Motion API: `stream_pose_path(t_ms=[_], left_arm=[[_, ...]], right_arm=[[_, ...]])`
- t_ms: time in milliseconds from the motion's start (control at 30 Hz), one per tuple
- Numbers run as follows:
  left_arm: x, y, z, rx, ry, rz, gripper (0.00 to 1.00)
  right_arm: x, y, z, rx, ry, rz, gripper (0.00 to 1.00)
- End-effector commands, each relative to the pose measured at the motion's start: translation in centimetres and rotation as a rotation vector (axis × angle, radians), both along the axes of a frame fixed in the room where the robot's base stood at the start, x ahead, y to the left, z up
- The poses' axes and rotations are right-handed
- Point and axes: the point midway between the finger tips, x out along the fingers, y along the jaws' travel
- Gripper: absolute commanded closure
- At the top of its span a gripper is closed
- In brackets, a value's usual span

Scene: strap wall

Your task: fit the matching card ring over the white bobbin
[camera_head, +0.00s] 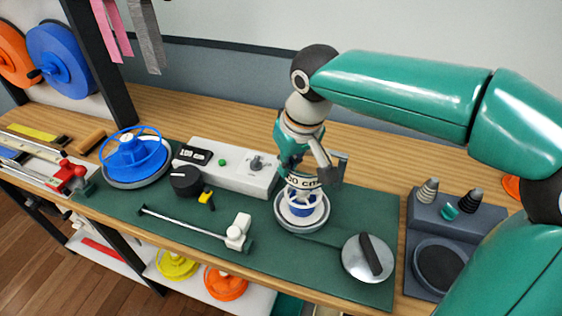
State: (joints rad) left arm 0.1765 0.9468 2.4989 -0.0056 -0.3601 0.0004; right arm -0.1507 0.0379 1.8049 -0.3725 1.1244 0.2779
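The white bobbin (302,218) sits on the green mat right of centre, with blue strap wound inside its rim. The gripper hides part of the ring. My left gripper is not in view.
Left of the bobbin are a grey device (228,166), a blue reel (137,155) and a metal rod (185,224). A silver disc (357,262) lies at front right. A dark stand with cones (430,227) is at far right. Some mat around the bobbin is bare.

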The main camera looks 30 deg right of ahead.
Motion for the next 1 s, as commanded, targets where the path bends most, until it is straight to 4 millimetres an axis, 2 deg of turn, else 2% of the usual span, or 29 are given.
stream_pose_path(t_ms=[1000], left_arm=[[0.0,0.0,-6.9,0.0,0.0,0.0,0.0]], right_arm=[[0.0,0.0,-7.9,0.0,0.002,0.0,1.0]])
